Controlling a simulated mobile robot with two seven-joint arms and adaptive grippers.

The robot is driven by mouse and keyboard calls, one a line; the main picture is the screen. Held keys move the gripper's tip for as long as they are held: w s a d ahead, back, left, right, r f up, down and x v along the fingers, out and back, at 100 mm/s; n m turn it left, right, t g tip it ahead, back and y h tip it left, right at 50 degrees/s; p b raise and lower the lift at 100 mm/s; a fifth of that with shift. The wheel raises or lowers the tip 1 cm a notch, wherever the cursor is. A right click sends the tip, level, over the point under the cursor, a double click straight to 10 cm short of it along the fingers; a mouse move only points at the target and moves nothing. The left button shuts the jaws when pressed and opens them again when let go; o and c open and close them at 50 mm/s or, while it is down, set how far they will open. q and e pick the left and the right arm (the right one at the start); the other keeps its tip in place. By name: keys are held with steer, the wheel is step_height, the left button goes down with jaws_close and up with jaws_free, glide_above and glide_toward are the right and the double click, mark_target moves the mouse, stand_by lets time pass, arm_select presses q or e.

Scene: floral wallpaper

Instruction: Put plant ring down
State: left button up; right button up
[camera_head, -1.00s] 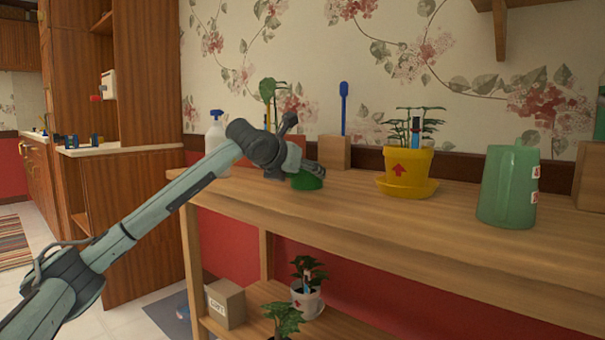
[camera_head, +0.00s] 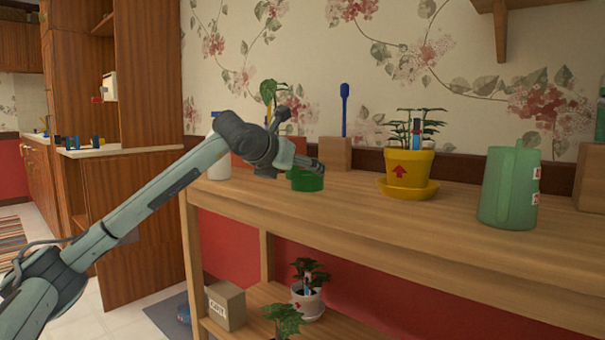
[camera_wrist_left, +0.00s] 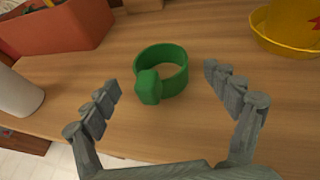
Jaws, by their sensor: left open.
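The green plant ring (camera_head: 305,181) rests on the wooden shelf top near its front edge. In the left wrist view the ring (camera_wrist_left: 176,62) lies flat, its small block facing my gripper. My left gripper (camera_head: 312,163) is just above and beside the ring in the head view, partly covering it. In the left wrist view my left gripper (camera_wrist_left: 162,87) is open, with its fingers spread on both sides of the ring's near part and apart from it. My right gripper is not in view.
A yellow pot on a saucer (camera_head: 410,189) and a green jug (camera_head: 509,190) stand to the right. A wooden block with a blue tool (camera_head: 335,153), a terracotta planter (camera_wrist_left: 62,27) and a white bottle (camera_wrist_left: 16,93) are close by. Bare shelf top (camera_head: 350,200) lies between ring and pot.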

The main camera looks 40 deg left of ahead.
arm_select(q)
steer(key=v, duration=0.8)
steer(key=shift+s, duration=0.15)
steer(key=shift+r, duration=0.1)
